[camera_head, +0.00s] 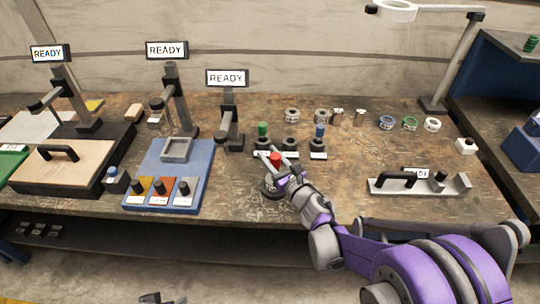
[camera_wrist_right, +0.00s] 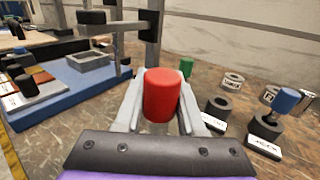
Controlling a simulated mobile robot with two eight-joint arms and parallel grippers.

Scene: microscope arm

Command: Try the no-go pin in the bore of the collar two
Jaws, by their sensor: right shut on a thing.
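My right gripper (camera_head: 274,161) is shut on a pin with a red cylindrical handle (camera_head: 275,159). In the right wrist view the red handle (camera_wrist_right: 163,95) stands between the two fingers (camera_wrist_right: 162,84), and its lower end is hidden. In the head view a dark round piece (camera_head: 269,187) shows just below the gripper, partly covered; I cannot tell whether the pin touches it. Several grey collars stand at the back, such as one ring (camera_head: 292,114) and another (camera_head: 321,115); their labels are too small to tell which is collar two.
Behind the gripper are a green-handled pin (camera_head: 262,130), an empty dark holder (camera_head: 290,144) and a blue-handled pin (camera_head: 319,133). A grey stand (camera_head: 229,125) with a READY sign and a blue tray (camera_head: 200,160) are to the left. A handled grey fixture (camera_head: 408,188) lies right.

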